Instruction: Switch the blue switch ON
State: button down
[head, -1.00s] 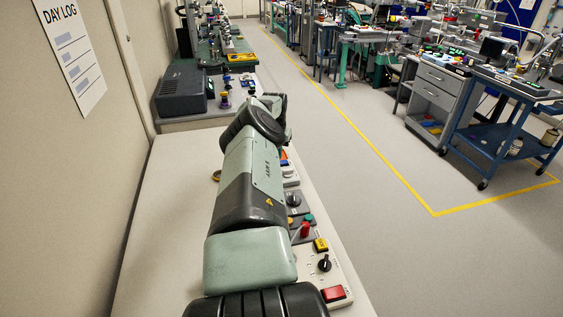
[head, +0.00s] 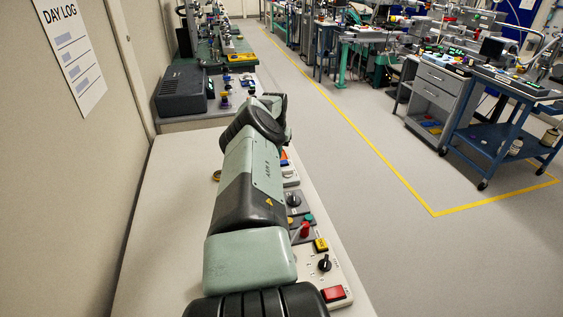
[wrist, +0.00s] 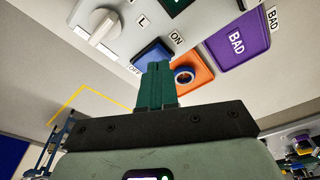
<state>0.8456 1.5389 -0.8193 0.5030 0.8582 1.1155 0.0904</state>
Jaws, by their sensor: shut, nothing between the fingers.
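The blue switch (wrist: 150,50) shows in the wrist view on a pale panel, with an ON label (wrist: 177,39) on one side and an OFF label (wrist: 134,70) on the other. My gripper (wrist: 159,68) has its green fingers shut together and empty. In the head view my arm hides the gripper.
Close to the fingers are an orange plate (wrist: 198,72) with a blue ring, a purple BAD tray (wrist: 239,43) and a white knob (wrist: 103,27). In the head view, a red button (head: 334,294) and a black knob (head: 324,263) sit nearer on the bench (head: 165,240).

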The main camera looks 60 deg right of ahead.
jog(key=shift+f, duration=0.85)
dwell(0.8)
jog(key=shift+r, duration=3.5)
